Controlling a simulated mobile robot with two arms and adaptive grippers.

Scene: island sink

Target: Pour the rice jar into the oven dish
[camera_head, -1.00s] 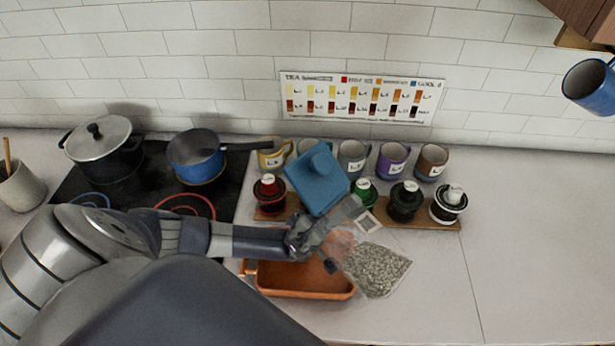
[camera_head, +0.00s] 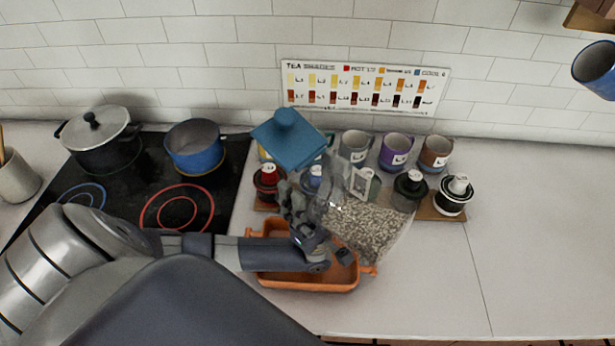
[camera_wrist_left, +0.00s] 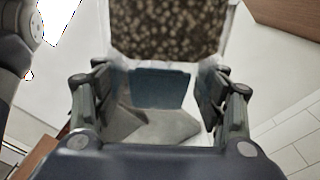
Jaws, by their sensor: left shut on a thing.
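The rice jar (camera_head: 372,228) is clear and holds pale speckled rice in its lower right end. My left gripper (camera_head: 318,228) is shut on it, and the jar tilts above the oven dish. A blue knobbed lid (camera_head: 288,142) is at the upper left end; I cannot tell whether it is seated on the jar. The orange oven dish (camera_head: 300,284) stands on the counter below, partly hidden by my arm and the jar. In the left wrist view, the rice (camera_wrist_left: 168,28) shows beyond both fingers (camera_wrist_left: 155,100). My right gripper is not in view.
Cups (camera_head: 396,150) and small lidded jars (camera_head: 453,196) stand on a wooden board behind the dish. A stove with a lidded pot (camera_head: 108,152) and blue saucepan (camera_head: 195,152) is at left. The counter (camera_head: 530,240) at right is clear. A blue mug (camera_head: 596,70) shows at upper right.

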